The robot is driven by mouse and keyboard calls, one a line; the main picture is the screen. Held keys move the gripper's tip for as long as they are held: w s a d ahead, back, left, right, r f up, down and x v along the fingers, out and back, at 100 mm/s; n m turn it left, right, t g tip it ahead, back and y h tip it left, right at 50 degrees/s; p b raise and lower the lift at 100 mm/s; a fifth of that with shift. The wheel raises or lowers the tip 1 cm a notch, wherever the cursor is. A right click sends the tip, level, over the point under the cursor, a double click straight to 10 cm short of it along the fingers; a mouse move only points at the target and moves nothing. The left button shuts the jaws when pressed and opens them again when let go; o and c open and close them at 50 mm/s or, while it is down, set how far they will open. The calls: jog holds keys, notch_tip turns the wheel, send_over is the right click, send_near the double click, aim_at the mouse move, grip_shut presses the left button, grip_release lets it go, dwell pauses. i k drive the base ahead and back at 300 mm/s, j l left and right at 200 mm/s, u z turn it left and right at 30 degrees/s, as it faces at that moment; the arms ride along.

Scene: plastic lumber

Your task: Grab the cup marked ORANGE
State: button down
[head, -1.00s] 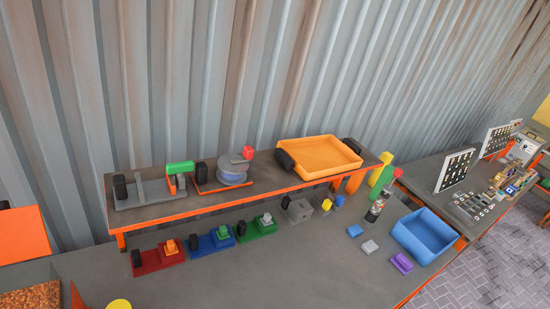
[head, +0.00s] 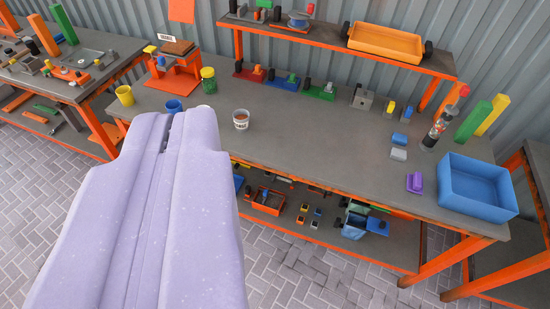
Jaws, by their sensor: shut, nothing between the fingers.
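Several cups stand on the left part of the grey workbench. They are a yellow mug (head: 124,95), a blue cup (head: 174,106) partly behind my gripper, and a white cup (head: 240,121) with brown contents and a dark mark. A green container with a yellowish top (head: 208,80) stands behind them. The marks are too small to read, so I cannot tell which cup says ORANGE. My pale lavender gripper (head: 175,122) points at the bench from the front left. It is shut and empty, and hides part of the bench's front edge.
An orange stand (head: 172,80) with a small white sign is at the back left. A raised shelf (head: 335,44) holds an orange tray (head: 385,42). A blue bin (head: 478,187) sits at the right end. The bench middle is mostly clear.

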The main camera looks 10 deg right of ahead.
aim_at(241, 116)
jog(key=k+l, duration=0.2)
jog(key=k, duration=0.2)
jog(key=i+j, duration=0.25)
jog(key=i, duration=0.25)
jog(key=i+j, duration=0.2)
jog(key=i, duration=0.3)
jog(key=i+u, duration=0.1)
jog(key=i, duration=1.45)
